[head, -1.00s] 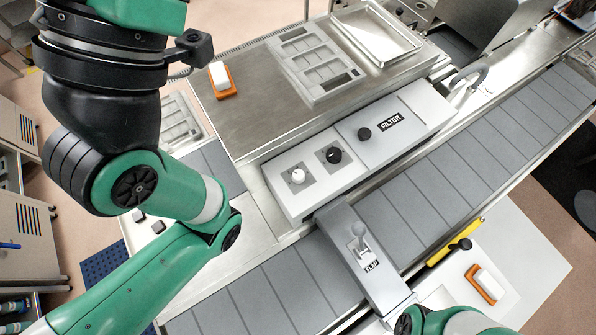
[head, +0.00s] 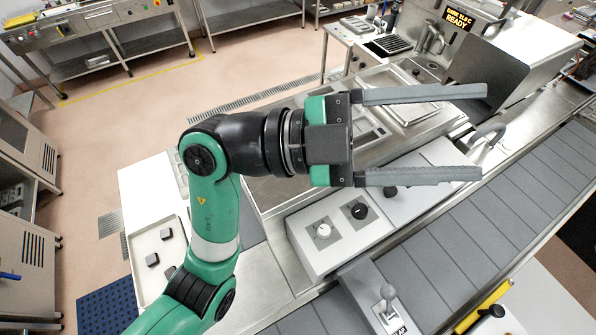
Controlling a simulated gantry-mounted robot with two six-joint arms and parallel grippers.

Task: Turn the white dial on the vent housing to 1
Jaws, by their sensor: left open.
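The white dial (head: 322,231) sits on the front left part of the light grey vent housing (head: 343,251). A black dial (head: 359,211) is just right of it. I cannot read a setting on the white dial. My left gripper (head: 482,133) is open and empty, its two long grey fingers pointing right. It is up and to the right of the white dial, apart from it. The lower finger crosses in front of the housing's right part and partly covers another black knob (head: 390,192). My right gripper is not in view.
A lever (head: 386,298) stands on a grey bridge across the conveyor (head: 440,245), below the housing. A yellow bar (head: 484,307) lies at the lower right. A tray with dark blocks (head: 160,250) is left of my left arm. The space just before the white dial is clear.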

